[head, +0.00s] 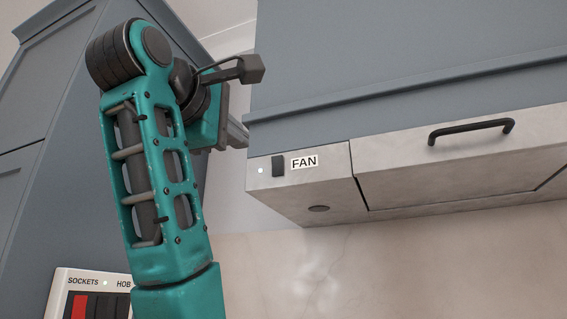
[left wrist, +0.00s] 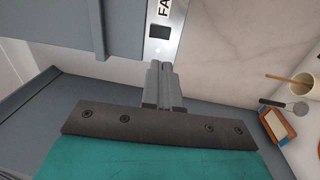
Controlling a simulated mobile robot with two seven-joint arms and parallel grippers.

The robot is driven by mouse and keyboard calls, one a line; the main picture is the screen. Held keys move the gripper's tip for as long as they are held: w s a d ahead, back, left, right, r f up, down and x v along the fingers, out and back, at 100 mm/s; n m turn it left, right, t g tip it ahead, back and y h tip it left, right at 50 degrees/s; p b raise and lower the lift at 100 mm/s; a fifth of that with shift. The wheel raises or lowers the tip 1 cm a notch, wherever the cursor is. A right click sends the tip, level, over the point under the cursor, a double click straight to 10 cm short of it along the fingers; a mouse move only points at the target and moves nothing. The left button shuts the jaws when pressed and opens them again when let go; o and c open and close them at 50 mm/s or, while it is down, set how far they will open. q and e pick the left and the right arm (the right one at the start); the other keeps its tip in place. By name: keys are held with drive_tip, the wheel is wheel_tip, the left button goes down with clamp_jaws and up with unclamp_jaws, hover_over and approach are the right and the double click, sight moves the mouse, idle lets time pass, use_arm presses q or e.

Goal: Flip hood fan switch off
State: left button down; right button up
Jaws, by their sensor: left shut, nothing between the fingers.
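The fan switch (head: 278,166) is a small dark rocker on the front of the pale hood (head: 322,195), left of a FAN label (head: 304,161). A small pale light (head: 261,170) glows beside it. In the left wrist view the switch (left wrist: 160,32) and the light (left wrist: 156,50) show just beyond the fingertips. My left gripper (head: 238,133) is shut and empty, up and left of the switch in the head view, close to the hood's left end. It also shows in the left wrist view (left wrist: 158,66). It appears apart from the switch. The rocker's tilt is unclear.
A dark handle (head: 471,130) sits on the hood's front to the right. Blue-grey cabinets (head: 400,60) stand above and at left. A SOCKETS and HOB panel (head: 90,295) is at lower left. A cup (left wrist: 302,88) stands far right in the wrist view.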

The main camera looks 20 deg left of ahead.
use_arm(q)
drive_tip(key=shift+s+r, duration=0.45)
drive_tip(key=shift+s, duration=0.1)
use_arm(e)
drive_tip(key=shift+w, duration=0.3)
use_arm(q)
drive_tip(key=p, duration=0.4)
approach(276, 160)
drive_tip(key=w, duration=0.5)
drive_tip(key=shift+w+a+r, duration=0.1)
drive_tip(key=shift+w+r, duration=0.05)
drive_tip(key=shift+r, duration=0.2)
drive_tip(key=shift+w, duration=0.75)
use_arm(e)
wheel_tip(276, 160, up, 4)
drive_tip(key=shift+r, duration=0.1)
